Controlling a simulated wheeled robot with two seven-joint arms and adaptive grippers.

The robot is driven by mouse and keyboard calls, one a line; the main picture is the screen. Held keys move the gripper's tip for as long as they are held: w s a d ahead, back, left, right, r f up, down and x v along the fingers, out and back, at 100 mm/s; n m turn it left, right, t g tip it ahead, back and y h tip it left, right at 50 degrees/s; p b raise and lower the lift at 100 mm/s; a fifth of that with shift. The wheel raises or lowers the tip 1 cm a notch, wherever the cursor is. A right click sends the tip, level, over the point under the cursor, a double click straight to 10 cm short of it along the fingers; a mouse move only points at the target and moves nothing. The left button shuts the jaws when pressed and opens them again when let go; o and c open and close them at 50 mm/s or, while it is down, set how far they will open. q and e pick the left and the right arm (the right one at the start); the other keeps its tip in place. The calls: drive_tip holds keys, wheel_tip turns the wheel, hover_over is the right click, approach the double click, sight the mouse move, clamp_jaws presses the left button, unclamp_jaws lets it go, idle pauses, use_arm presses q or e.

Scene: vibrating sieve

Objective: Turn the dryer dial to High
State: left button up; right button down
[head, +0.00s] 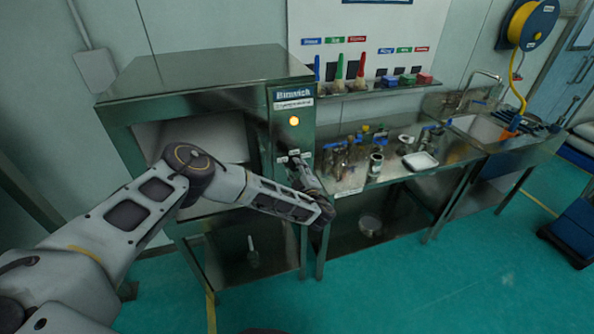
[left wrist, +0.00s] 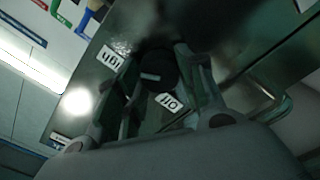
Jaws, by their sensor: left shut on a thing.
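The dryer (head: 200,68) is a large metal cabinet at the left of the head view, with a lit orange lamp (head: 294,121) on its front panel. The dryer dial (left wrist: 160,70) is a round black knob with a light mark, seen in the left wrist view. Two white labels sit beside it, one (left wrist: 110,65) at its upper left and one (left wrist: 168,102) below it; their print is hard to read. My left gripper (head: 298,164) is at the panel below the lamp, its fingers on both sides of the dial, shut on it. In the head view the gripper hides the dial.
A metal table (head: 350,185) with bottles, jars and a white tray (head: 420,161) stands right of the dryer. A sink (head: 480,127) is further right. The green floor (head: 470,270) in front is clear.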

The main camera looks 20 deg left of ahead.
use_arm(q)
drive_tip(key=o, duration=1)
drive_tip(key=shift+c, duration=0.2)
drive_tip(key=shift+o, duration=0.4)
use_arm(e)
drive_tip(key=shift+d, duration=0.15)
use_arm(q)
drive_tip(key=shift+s+d, duration=0.4)
drive_tip(key=shift+s, duration=0.1)
drive_tip(key=v, duration=1)
drive_tip(key=shift+s+d, duration=0.25)
drive_tip(key=shift+s, duration=0.05)
drive_tip(key=shift+f, duration=0.1)
